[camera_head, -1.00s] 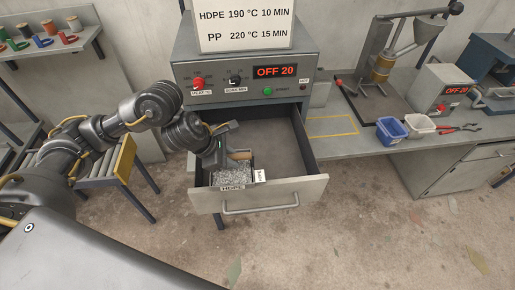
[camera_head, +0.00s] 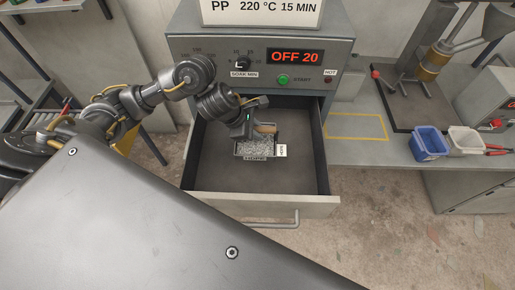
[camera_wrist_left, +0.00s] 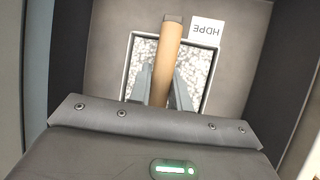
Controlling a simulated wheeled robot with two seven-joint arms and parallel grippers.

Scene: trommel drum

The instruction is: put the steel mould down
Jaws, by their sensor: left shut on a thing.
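The steel mould (camera_head: 257,147) is a small rectangular tray filled with grey-white flakes. It has a wooden handle (camera_head: 265,128) and a white HDPE tag (camera_head: 281,151). It is level inside the open oven drawer (camera_head: 210,165), toward the middle. I cannot tell whether its base touches the drawer floor. My left gripper (camera_head: 256,128) is shut on the handle from above. The left wrist view also shows the mould (camera_wrist_left: 127,70) and my left fingers on either side of the handle. My right gripper is not in view.
The oven front (camera_head: 330,85) shows OFF 20 above the drawer. The drawer floor around the mould is bare. A bench (camera_head: 370,150) at the right holds a yellow-outlined area, a blue bin (camera_head: 426,142), a white bin (camera_head: 466,140) and a press (camera_head: 430,65).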

